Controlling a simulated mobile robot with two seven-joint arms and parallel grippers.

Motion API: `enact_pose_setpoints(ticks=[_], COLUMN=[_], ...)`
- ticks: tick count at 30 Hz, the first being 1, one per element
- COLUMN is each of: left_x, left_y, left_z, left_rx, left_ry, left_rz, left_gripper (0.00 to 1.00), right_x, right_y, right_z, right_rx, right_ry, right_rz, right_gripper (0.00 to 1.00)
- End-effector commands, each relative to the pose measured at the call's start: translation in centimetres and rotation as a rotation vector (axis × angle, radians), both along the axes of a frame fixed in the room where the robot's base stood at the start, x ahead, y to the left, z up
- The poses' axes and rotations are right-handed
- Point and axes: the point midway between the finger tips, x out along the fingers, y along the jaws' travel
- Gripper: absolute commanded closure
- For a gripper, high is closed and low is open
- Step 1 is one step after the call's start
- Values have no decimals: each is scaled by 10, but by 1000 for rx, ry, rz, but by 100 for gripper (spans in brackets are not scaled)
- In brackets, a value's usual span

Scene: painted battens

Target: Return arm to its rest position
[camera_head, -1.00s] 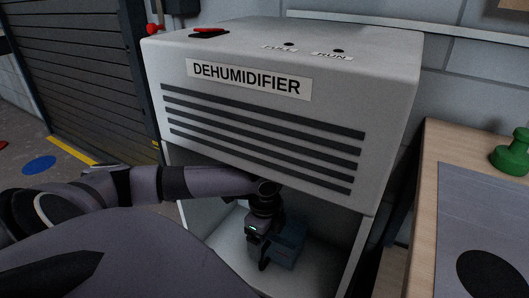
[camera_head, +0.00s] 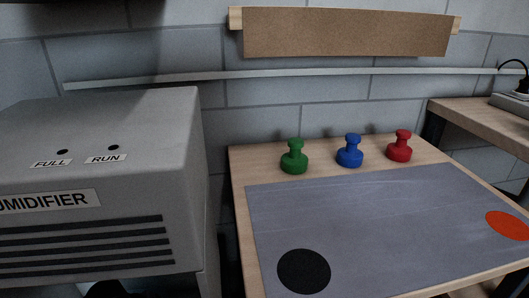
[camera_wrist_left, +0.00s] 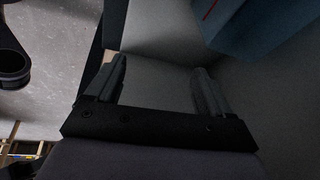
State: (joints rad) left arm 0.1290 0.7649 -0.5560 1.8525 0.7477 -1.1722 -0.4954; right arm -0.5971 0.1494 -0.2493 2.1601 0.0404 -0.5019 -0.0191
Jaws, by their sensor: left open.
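My left gripper (camera_wrist_left: 160,70) is open and empty in the left wrist view, its two dark fingers apart with a pale grey surface behind them. A blue-grey box-like thing (camera_wrist_left: 265,28) with a thin red line lies beyond the fingers at the upper right, apart from them. In the head view the white dehumidifier (camera_head: 95,130) stands at the left, cut off by the picture's edge. Its open lower bay is mostly out of view. A dark shape at the bottom left there may be part of my arm. My right gripper is not in view.
A wooden table with a grey mat (camera_head: 385,225) stands right of the dehumidifier. Green (camera_head: 294,157), blue (camera_head: 350,152) and red (camera_head: 399,147) knobbed pieces stand along its back. The mat has a black disc (camera_head: 304,271) and an orange disc (camera_head: 508,225) and is otherwise clear.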

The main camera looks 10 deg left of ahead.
Motion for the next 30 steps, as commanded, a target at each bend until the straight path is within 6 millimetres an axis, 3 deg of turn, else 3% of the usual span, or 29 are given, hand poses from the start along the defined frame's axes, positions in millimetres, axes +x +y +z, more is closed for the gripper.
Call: enact_pose_setpoints(ticks=[1, 6, 12, 21, 30], left_x=[-5, -15, -34, -75, -90], left_y=[-15, -51, -70, -63, -55], left_z=[16, 44, 83, 139, 149], left_rx=[-47, -197, -341, -458, -472], left_ry=[-22, -127, -235, -376, -419], left_rz=[35, 200, 416, 714, 786], left_gripper=[18, 18, 18, 18, 18], right_x=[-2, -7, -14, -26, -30], right_y=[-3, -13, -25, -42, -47], right_z=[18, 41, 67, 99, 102], right_rx=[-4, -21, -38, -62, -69], right_ry=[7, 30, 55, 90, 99], right_rz=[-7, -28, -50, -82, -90], right_gripper=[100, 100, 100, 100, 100])
